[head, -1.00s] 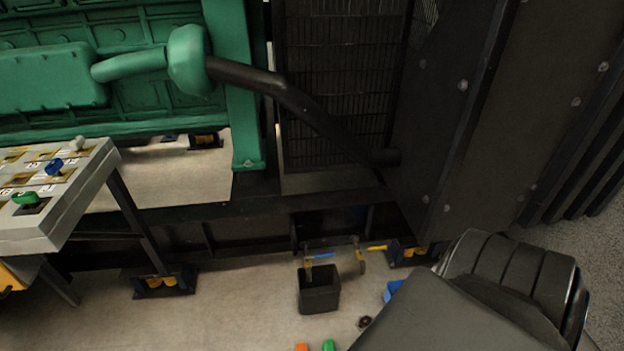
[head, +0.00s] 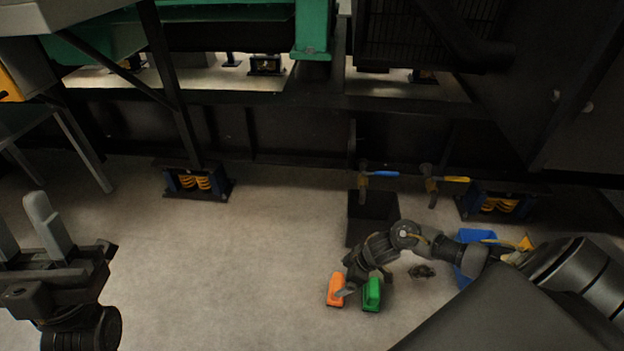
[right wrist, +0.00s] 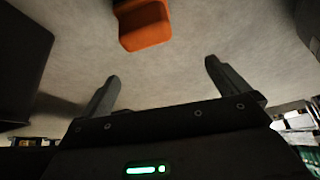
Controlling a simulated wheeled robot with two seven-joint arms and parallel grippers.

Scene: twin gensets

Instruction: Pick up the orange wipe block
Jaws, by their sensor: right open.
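The orange wipe block (head: 336,290) lies on the floor at lower right of centre in the head view. In the right wrist view the orange block (right wrist: 143,26) is at the top edge, beyond the fingertips and partly cut off. My right gripper (head: 365,283) is low over the floor by the orange block and a green block (head: 372,294). In the right wrist view the right gripper (right wrist: 162,70) is open, with nothing between its fingers. My left gripper (head: 22,222) is open and empty at the left edge of the head view.
A black bin (head: 372,222) stands behind the blocks. A blue container (head: 474,238) and a small dark round part (head: 422,271) lie to the right. Valves with blue (head: 380,174) and yellow (head: 455,179) handles sit on the dark frame. The floor left of the blocks is clear.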

